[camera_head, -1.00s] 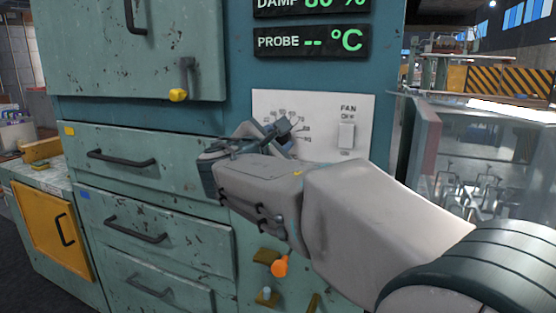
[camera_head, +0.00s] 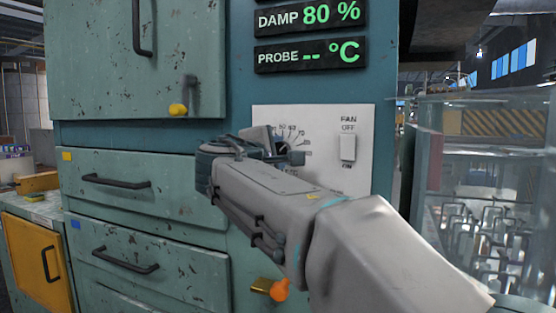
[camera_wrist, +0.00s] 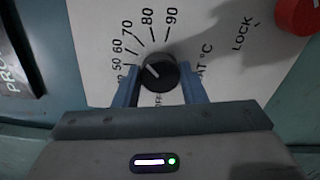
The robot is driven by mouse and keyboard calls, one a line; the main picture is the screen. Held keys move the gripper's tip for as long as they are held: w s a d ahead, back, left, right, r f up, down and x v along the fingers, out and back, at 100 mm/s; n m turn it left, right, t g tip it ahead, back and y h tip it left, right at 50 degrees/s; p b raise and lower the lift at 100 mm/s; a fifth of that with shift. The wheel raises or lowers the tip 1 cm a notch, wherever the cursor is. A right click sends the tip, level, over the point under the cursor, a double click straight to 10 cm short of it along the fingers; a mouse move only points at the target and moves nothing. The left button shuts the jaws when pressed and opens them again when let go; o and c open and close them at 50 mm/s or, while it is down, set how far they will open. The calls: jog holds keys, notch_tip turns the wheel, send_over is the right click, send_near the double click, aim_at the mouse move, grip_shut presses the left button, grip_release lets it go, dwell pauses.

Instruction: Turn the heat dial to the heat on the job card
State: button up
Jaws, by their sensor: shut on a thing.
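The heat dial (camera_wrist: 160,74) is a round black knob with a white pointer line, on a pale panel (camera_wrist: 95,20) marked from about 50 to 90 °C. Its pointer aims up and left, roughly toward the 50–60 marks; the exact value is unclear. My gripper (camera_wrist: 160,90) has its two blue fingers on either side of the knob, shut on it. In the head view my gripper (camera_head: 285,156) is at the panel and hides most of the dial. No job card shows in these views.
A fan switch (camera_head: 348,147) is right of the dial. A red knob (camera_wrist: 298,14) near the word LOCK is in the wrist view. Displays above read damp 80 % (camera_head: 312,16) and probe -- °C (camera_head: 311,54). A glass-walled case (camera_head: 480,190) stands at the right.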

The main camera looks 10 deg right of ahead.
dwell(0.4)
jog(key=o, duration=1)
jog(key=v, duration=1.4)
jog(key=shift+p, duration=0.3)
jog(key=shift+d, duration=0.15)
